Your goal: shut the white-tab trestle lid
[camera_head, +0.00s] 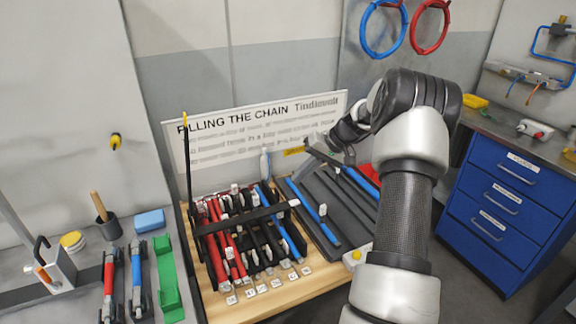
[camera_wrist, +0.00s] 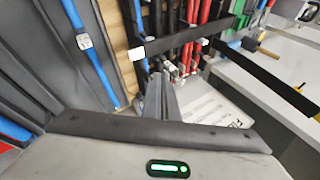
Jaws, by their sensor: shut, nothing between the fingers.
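The white-tab lid (camera_head: 250,218) is a black bar lying across the red, black and blue chain lengths on the wooden-base trestle. Its white tab (camera_head: 297,203) is at the right end. In the wrist view the bar (camera_wrist: 185,38) crosses the chains and the tab (camera_wrist: 137,54) is just beyond my fingers. I cannot tell whether the tab end is fully seated. A second black bar (camera_head: 188,165) with a yellow tip stands upright at the trestle's left. My gripper (camera_head: 314,144) is shut and empty, beyond and above the tab; its fingers (camera_wrist: 161,80) show together in the wrist view.
A dark tray (camera_head: 335,215) with blue and black lengths lies to the right of the trestle. A sign (camera_head: 255,130) stands behind. The blue drawer cabinet (camera_head: 500,205) is at right. Tools and a green part (camera_head: 167,280) lie on the left bench.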

